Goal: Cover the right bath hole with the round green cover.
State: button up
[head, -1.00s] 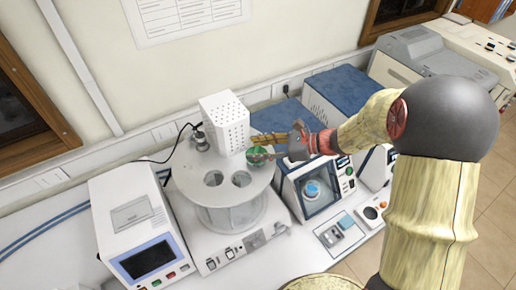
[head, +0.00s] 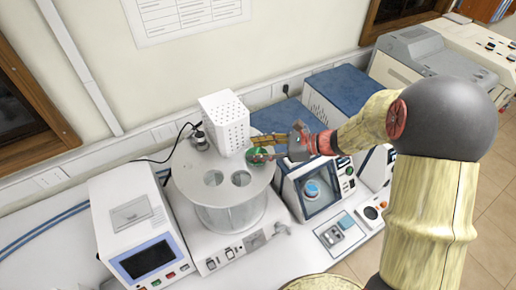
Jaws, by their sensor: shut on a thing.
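The bath is a round, clear-walled vessel with a grey lid (head: 193,184) at the middle of the head view. Its lid has two open holes side by side: the left hole (head: 213,178) and the right bath hole (head: 241,178). The round green cover (head: 258,154) is at the lid's right rear edge, up and right of the right hole. My gripper (head: 265,148) reaches in from the right and is shut on the green cover. The fingers partly hide the cover, and I cannot tell whether it touches the lid.
A white perforated box (head: 225,122) stands at the back of the lid, close left of my gripper. A white instrument with a screen (head: 148,259) stands at left. A blue-topped instrument (head: 312,189) stands at right, under my wrist.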

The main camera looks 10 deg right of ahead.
jog(key=shift+f+b, duration=0.4)
jog(key=shift+f, duration=0.2)
jog(key=o, duration=0.8)
jog(key=p+v, duration=0.4)
jog(key=v, duration=0.7)
dwell(0.3)
dwell(0.5)
